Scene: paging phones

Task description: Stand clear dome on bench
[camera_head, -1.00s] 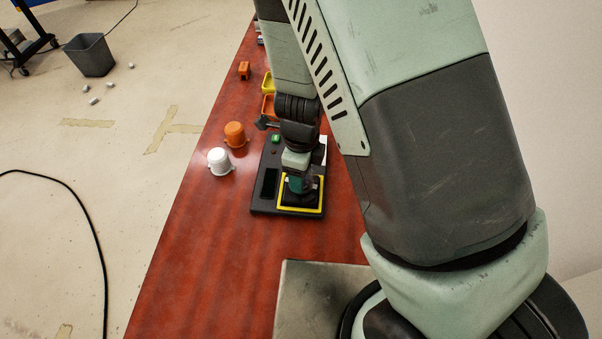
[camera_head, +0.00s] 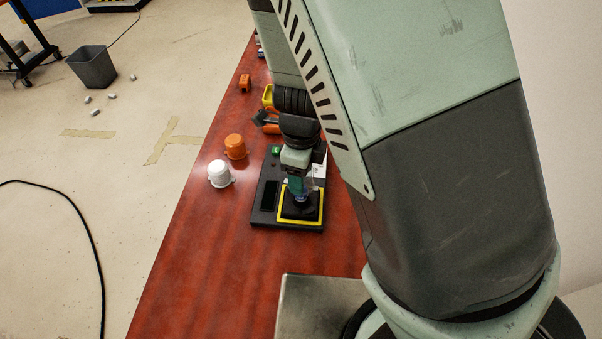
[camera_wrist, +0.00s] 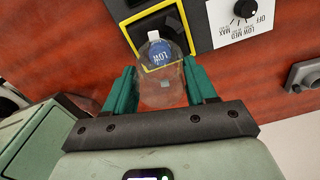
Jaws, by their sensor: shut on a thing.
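The clear dome (camera_wrist: 160,88) is between the two teal fingers of my gripper (camera_wrist: 163,72) in the wrist view. My gripper is shut on it. A blue disc reading LOW (camera_wrist: 160,52) shows at the dome's far end; I cannot tell whether it is in the dome or behind it. In the head view my gripper (camera_head: 302,194) is over the yellow-framed pad (camera_head: 288,220) of a black device (camera_head: 264,214), and the dome is barely visible there. The red-brown bench (camera_head: 200,260) has bare surface in front of the device.
A white cup-like piece (camera_head: 220,174) and an orange one (camera_head: 235,147) stand left of the device. Orange and yellow items (camera_head: 266,118) lie behind it. A metal plate (camera_head: 305,310) is at the near right. The bench's left edge drops to the floor.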

